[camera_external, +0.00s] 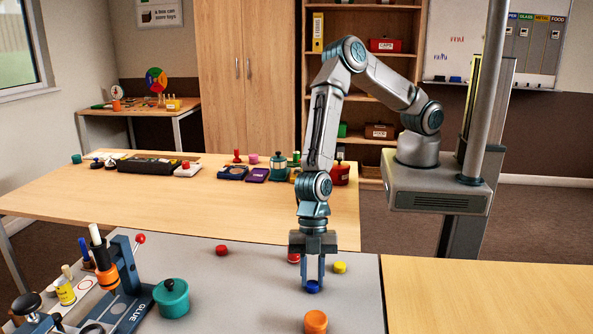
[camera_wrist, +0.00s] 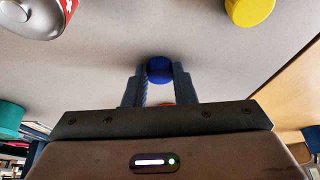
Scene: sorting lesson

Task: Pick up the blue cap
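The blue cap (camera_external: 313,287) is on the grey mat (camera_external: 250,285), right at the tips of my gripper (camera_external: 312,283). My gripper points straight down, with one finger on each side of the cap. The blue cap also shows in the wrist view (camera_wrist: 159,68), between the two fingertips (camera_wrist: 160,76). I see no clear gap between cap and fingers, but cannot tell whether they press on it. The cap appears to be at mat height.
An orange cap (camera_external: 316,321) stands in front of my gripper, a yellow cap (camera_external: 340,267) right behind it, and a red cap (camera_external: 222,250) further left. A red-and-white can (camera_wrist: 38,14) is close by. A teal pot (camera_external: 172,300) and a glue press (camera_external: 130,290) stand left.

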